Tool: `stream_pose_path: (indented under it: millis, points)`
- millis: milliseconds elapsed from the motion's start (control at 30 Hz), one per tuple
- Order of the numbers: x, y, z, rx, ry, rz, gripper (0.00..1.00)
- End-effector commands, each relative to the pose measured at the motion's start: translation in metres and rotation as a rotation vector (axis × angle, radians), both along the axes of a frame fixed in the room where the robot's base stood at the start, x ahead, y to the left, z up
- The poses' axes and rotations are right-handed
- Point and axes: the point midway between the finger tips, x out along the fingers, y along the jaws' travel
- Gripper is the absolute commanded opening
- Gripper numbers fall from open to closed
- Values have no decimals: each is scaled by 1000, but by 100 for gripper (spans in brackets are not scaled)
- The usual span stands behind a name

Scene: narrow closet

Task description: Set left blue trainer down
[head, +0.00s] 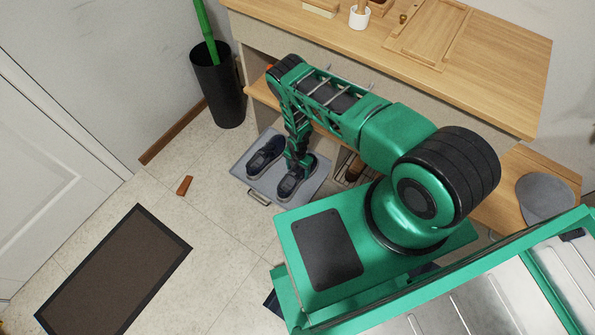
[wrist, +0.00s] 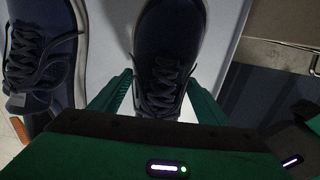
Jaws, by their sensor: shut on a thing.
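Two dark blue trainers with pale soles show at a grey tray (head: 248,181) on the floor. My gripper (head: 298,163) is shut on the blue trainer on the right (head: 291,184), from above. In the wrist view this trainer (wrist: 165,45) lies between my two fingers, around its laced part. It is at the tray's surface; I cannot tell whether its sole touches. The other blue trainer (head: 265,158) stands on the tray to the left and is apart from my gripper; it also shows in the wrist view (wrist: 45,50).
A wooden bench (head: 480,75) runs behind the tray, with a wire rack partly hidden under it. A black bin (head: 217,85) with a green pole stands at the back left. A small orange-brown block (head: 184,186) and a dark doormat (head: 115,270) lie on the clearer floor at left.

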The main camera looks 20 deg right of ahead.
Motion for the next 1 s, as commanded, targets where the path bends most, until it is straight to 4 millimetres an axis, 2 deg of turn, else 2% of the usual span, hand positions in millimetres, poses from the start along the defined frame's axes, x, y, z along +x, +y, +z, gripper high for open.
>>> stream_pose_path:
  millis: [367, 400, 433, 467, 767, 867, 1000]
  points:
    - [0, 0, -5, -1, -1, 0, 38]
    - [0, 0, -5, -1, -1, 0, 79]
    - [0, 0, -5, -1, -1, 0, 86]
    - [0, 0, -5, -1, -1, 0, 88]
    - [0, 0, -4, -1, -1, 0, 88]
    - [1, 1, 3, -1, -1, 0, 88]
    - [2, 1, 21, 0, -3, 0, 88]
